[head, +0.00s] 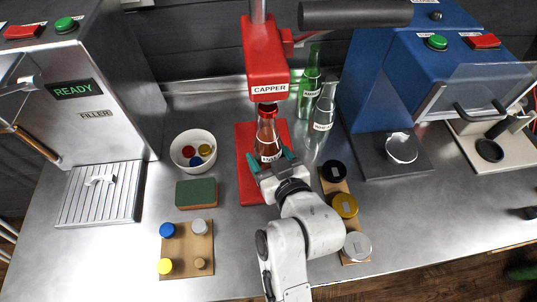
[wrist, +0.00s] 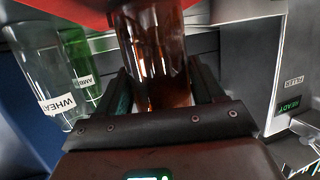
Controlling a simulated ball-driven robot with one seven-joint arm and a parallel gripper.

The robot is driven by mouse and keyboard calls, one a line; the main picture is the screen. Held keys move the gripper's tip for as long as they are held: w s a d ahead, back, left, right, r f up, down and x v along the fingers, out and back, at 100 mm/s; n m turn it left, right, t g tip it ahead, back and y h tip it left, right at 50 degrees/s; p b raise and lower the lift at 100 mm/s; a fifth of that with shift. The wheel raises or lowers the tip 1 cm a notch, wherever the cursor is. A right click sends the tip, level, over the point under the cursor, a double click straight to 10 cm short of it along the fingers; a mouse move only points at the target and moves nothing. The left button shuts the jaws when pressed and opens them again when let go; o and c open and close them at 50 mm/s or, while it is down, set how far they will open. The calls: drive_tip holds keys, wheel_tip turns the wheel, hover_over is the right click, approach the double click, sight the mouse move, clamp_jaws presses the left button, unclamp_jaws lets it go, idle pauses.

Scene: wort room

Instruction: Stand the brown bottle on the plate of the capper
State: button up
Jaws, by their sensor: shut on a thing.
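The brown bottle (head: 267,132) is upright, with a white label low on its side. My gripper (head: 270,168) is shut on its lower part, from the near side. In the wrist view the brown bottle (wrist: 158,50) stands between the two dark fingers of my gripper (wrist: 162,92). The bottle is over the red plate of the capper (head: 247,188), with its top just below the red capper head (head: 265,62). My gripper hides the bottle's base, so I cannot tell whether it touches the plate.
A green bottle (head: 309,82) and a clear bottle (head: 323,110) stand close right of the capper. A white bowl (head: 193,136) and a green sponge (head: 196,193) are to the left. A board with several dark, gold and silver lids (head: 344,205) lies right of my arm.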

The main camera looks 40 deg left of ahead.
idle(0.8)
drive_tip(key=o, duration=1.1)
drive_tip(key=shift+f, duration=0.1)
drive_tip(key=shift+f, duration=0.1)
drive_tip(key=shift+d, duration=0.1)
drive_tip(key=b+v, duration=0.2)
drive_tip(key=v, duration=0.8)
drive_tip(key=shift+d+r, duration=0.25)
drive_tip(key=shift+s, duration=0.1)
